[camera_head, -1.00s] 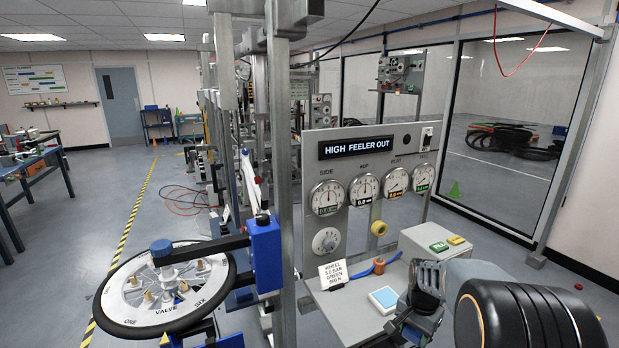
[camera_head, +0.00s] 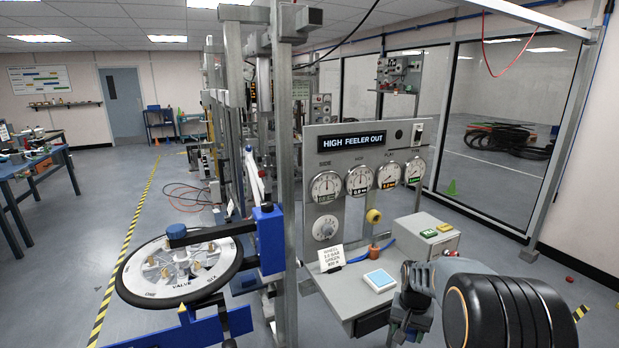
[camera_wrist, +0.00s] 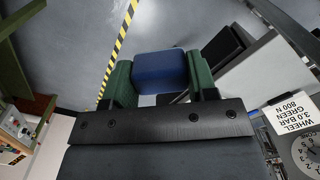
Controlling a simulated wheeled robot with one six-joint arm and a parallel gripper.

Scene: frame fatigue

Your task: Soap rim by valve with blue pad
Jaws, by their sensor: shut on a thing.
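My gripper (camera_wrist: 160,78) is shut on a blue pad (camera_wrist: 161,68), a block held between its two green fingers in the wrist view. The wheel (camera_head: 135,294), with a black tyre rim and white face, lies almost flat on a blue stand at the left, well apart from my gripper. The word VALVE (camera_head: 181,285) is printed on its near side. A white tray with a light blue top (camera_head: 379,280) sits on the bench.
The grey bench (camera_head: 345,303) holds a label card (camera_head: 331,257), an orange-brown item (camera_head: 374,251) and a button box (camera_head: 427,238). A gauge panel (camera_head: 365,190) stands behind. A steel post (camera_head: 284,150) rises between wheel and bench. Floor at the left is open.

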